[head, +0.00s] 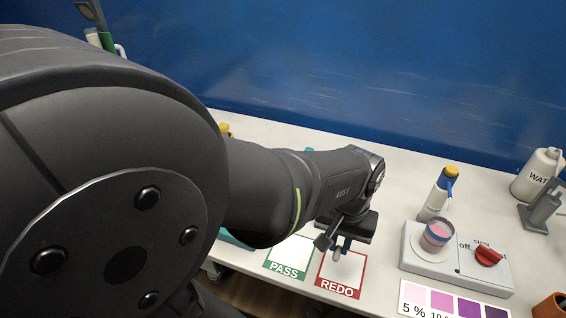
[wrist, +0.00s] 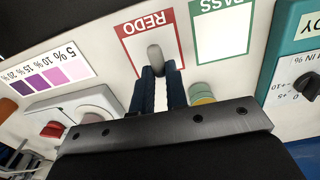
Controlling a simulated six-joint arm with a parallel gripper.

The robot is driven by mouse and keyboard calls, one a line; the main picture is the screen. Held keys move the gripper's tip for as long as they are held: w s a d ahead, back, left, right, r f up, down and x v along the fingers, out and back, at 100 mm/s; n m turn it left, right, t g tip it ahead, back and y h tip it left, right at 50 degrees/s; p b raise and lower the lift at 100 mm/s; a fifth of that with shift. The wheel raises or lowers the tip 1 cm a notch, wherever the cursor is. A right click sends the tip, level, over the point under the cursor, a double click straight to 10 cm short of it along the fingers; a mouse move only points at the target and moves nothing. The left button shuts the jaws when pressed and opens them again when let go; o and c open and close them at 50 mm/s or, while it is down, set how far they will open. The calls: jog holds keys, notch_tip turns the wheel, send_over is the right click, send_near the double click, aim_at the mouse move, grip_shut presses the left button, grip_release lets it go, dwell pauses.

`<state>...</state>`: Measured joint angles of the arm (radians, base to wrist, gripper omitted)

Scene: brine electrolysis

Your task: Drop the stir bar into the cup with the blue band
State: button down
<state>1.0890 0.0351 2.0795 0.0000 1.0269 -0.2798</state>
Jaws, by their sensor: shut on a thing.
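My gripper (wrist: 160,72) is shut on a grey, rounded stir bar (wrist: 154,56), which sticks out past the blue fingertips. In the head view my gripper (head: 342,247) hangs over the REDO card, with a small grey tip of the stir bar (head: 337,254) at its fingers. A clear cup with a blue band and pink contents (head: 438,234) stands on the white stirrer plate, to the right of my gripper and apart from it.
The stirrer (head: 472,262) has a red knob. A blue-and-white bottle with a yellow cap (head: 436,196) stands behind it. The REDO (head: 340,288) and PASS (head: 284,268) cards lie left. A colour chart (head: 448,300) lies in front. A green-yellow object (wrist: 201,92) is beside my fingers in the wrist view.

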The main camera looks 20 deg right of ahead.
jog(key=s+d+r, duration=0.1)
jog(key=d+r, duration=0.1)
jog(key=d, duration=0.7)
jog(key=s+d+r, duration=0.2)
jog(key=d, duration=0.7)
jog(key=s+d+r, duration=0.2)
jog(key=d, duration=0.8)
jog(key=shift+r, duration=0.1)
jog(key=shift+f, duration=2.55)
jog(key=c, duration=1.3)
grip_release()
jog(key=shift+c, duration=0.2)
jog(key=shift+r, duration=0.1)
